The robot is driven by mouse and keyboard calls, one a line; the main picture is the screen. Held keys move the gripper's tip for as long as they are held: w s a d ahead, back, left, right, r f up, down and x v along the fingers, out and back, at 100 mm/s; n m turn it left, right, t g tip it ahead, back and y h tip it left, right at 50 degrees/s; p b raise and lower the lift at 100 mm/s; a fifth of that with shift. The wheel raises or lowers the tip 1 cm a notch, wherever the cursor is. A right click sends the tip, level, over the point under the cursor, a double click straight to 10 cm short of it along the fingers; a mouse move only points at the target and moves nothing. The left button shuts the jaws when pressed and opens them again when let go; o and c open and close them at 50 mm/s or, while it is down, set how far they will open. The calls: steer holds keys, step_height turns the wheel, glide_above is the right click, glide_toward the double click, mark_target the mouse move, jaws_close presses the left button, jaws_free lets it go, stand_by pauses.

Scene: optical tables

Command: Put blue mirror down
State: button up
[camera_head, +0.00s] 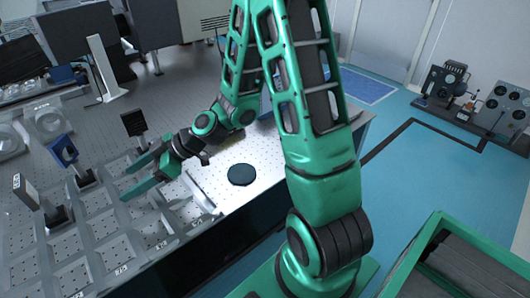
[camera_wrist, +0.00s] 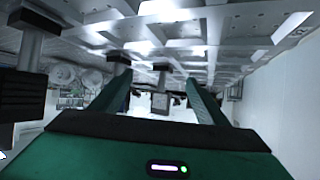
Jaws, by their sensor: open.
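The blue mirror (camera_head: 66,152) stands upright on a dark base in the gridded tray (camera_head: 98,198), left in the head view. My gripper (camera_head: 127,182) is open and empty, its fingers pointing left toward the mirror with a gap between. In the wrist view, which looks upside down, the two fingers (camera_wrist: 160,98) are spread apart. A small squarish mount (camera_wrist: 160,103) shows beyond and between them; I cannot tell which one it is. A dark base (camera_wrist: 118,57) is partly hidden behind the left finger.
A black mount (camera_head: 133,124) stands just beyond my gripper. Another blue mount (camera_head: 62,75) stands farther back.

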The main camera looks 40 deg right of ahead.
steer(key=s+d+m+h, duration=0.1)
steer(key=d, duration=0.2)
steer(key=s+d+g+h, duration=0.1)
steer(key=s+d, duration=0.1)
steer(key=d, duration=0.1)
steer(key=s+d+f+m+h, duration=0.1)
steer(key=d+h, duration=0.1)
steer(key=d, duration=0.2)
steer(key=shift+s+m+g, duration=0.3)
steer(key=shift+s, duration=0.05)
steer(key=s+d+r+m+g+h, duration=0.15)
steer(key=s+d+m+h, duration=0.35)
steer(key=d, duration=0.6)
steer(key=s+d+r+m+g, duration=0.1)
steer(key=s+d+r+m, duration=0.3)
steer(key=s, duration=0.5)
steer(key=s+d+r+m+g+h, duration=0.1)
steer(key=s+d+r+m, duration=0.2)
steer(key=s+d+m, duration=0.4)
steer(key=s, duration=0.3)
steer(key=shift+r+g+h, duration=0.3)
steer(key=shift+r+g, duration=0.05)
steer(key=shift+w+f, duration=0.25)
steer(key=shift+w, duration=0.35)
